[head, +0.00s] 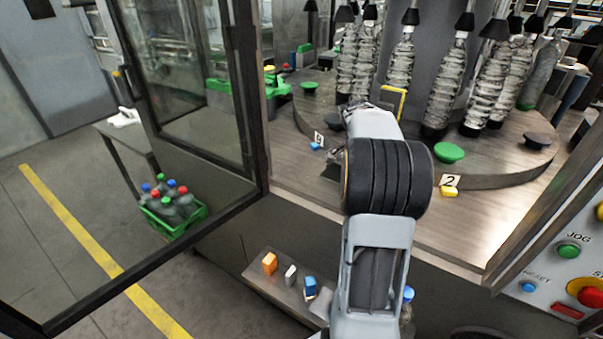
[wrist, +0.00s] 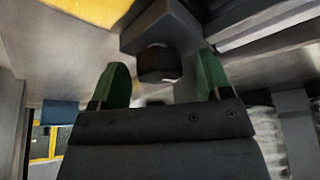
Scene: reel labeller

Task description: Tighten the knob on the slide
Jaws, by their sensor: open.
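In the wrist view a dark round knob (wrist: 158,62) sits on a grey block (wrist: 165,25), which looks like part of the slide. My gripper (wrist: 162,80) is open, with one green fingertip on each side of the knob's line. The knob shows in the gap between the fingertips, a little towards the far end. I see no clear contact, and cannot tell how deep it sits between them. In the head view my arm reaches over the machine's deck, and its thick dark joint hides most of the gripper and the knob.
Several wrapped bottles (head: 445,85) hang around the round plate on the deck. A green disc (head: 447,152) and a yellow piece by tag 2 (head: 450,181) lie right of my arm. An open glazed door (head: 190,80) stands left. A control panel (head: 570,270) is at right.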

